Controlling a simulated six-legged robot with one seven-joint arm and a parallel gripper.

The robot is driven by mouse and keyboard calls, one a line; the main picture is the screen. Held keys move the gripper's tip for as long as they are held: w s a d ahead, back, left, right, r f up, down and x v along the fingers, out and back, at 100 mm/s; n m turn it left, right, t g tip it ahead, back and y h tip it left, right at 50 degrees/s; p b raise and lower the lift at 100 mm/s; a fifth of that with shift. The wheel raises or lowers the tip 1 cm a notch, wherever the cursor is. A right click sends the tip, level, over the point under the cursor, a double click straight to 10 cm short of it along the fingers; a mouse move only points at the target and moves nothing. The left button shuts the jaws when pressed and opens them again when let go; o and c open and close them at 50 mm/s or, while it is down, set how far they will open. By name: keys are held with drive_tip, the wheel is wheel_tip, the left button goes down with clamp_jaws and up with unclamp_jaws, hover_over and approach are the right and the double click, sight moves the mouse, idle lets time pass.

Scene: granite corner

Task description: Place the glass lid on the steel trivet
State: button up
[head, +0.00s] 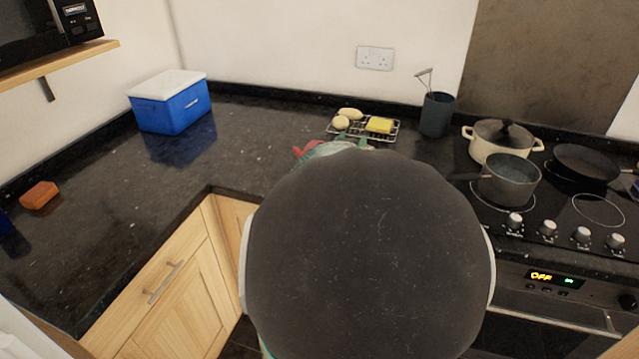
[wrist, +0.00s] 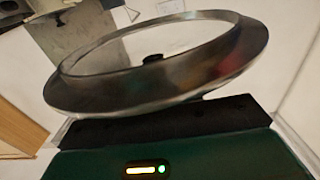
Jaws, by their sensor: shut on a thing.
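The glass lid (wrist: 75,97) fills the upper part of the wrist view, tilted, with a wide steel rim and a dark knob near its middle. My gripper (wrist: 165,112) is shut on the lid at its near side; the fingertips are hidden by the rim. In the head view only a small pale and teal part of the gripper end (head: 335,148) shows behind my arm's big dark round link. A steel wire rack (head: 393,131) stands on the counter at the back, just beyond it. I cannot tell whether this is the trivet; no other trivet shows, and my arm hides much.
A utensil pot (head: 437,115), lidded cream pot (head: 482,148), grey saucepan (head: 510,183) and frying pan (head: 586,165) stand right. A blue cooler (head: 170,110) and orange block (head: 39,195) are left, with bare counter between.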

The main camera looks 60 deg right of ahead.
drive_tip(key=w+d+f, duration=0.9)
drive_tip(key=w+f, duration=0.1)
drive_tip(key=f, duration=0.3)
drive_tip(key=shift+w+d, duration=0.15)
drive_tip(key=shift+f, duration=0.35)
drive_tip(key=shift+f, duration=0.2)
drive_tip(key=o, duration=1.1)
